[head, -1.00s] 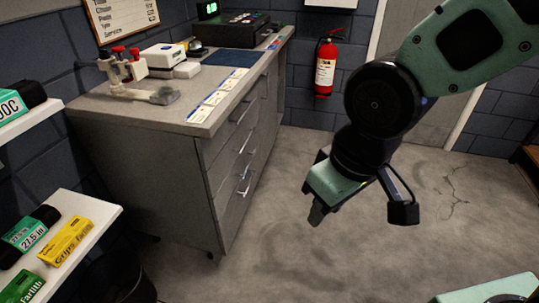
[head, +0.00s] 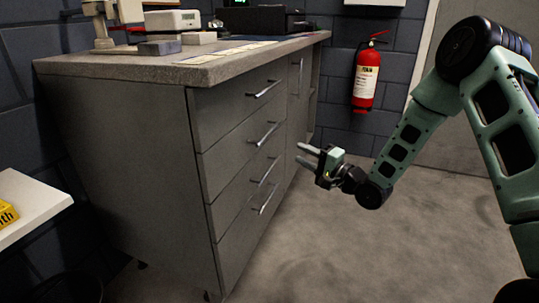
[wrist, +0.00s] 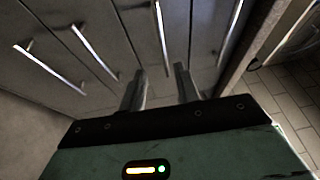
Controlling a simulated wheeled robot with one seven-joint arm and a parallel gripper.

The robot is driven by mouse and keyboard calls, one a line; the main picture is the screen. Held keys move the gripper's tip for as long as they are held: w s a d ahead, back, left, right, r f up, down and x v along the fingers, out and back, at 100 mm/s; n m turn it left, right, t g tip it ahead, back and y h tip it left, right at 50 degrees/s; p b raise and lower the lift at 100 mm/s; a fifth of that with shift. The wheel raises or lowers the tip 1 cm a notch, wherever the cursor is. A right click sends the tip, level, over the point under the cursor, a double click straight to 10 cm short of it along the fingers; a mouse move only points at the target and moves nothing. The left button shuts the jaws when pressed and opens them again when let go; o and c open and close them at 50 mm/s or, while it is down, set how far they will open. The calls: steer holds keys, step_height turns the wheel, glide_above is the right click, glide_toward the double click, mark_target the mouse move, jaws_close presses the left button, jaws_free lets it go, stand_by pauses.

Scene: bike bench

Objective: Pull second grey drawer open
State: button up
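The grey drawers are in a column on the front of the bench cabinet, all looking closed. The second grey drawer from the top (head: 230,152) has a straight metal bar handle (head: 264,135). My gripper (head: 301,155) is in front of the cabinet, to the right of that handle, with its two fingers apart and pointing at the drawer fronts. In the wrist view, the fingers (wrist: 160,78) are apart and empty. A bar handle that looks like the second drawer's (wrist: 162,38) lies ahead, roughly in line with the gap; I cannot judge the exact distance.
Other bar handles sit above (head: 264,90) and below (head: 265,170) on neighbouring drawers. The worktop (head: 120,66) overhangs the drawers and carries a white device (head: 172,21). A fire extinguisher (head: 366,80) hangs on the back wall. The floor (head: 340,250) in front is clear.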

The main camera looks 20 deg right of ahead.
mark_target(270, 132)
steer(key=shift+m+t, duration=0.6)
steer(key=shift+m, duration=0.1)
steer(key=b+x, duration=0.1)
steer(key=x, duration=0.4)
steer(key=b+x, duration=0.2)
steer(key=x, duration=0.3)
steer(key=w+d+f+b+x, duration=0.1)
steer(key=b+x, duration=0.1)
steer(key=x, duration=0.3)
steer(key=shift+w+a, duration=0.1)
steer(key=shift+w, duration=0.2)
jaws_close()
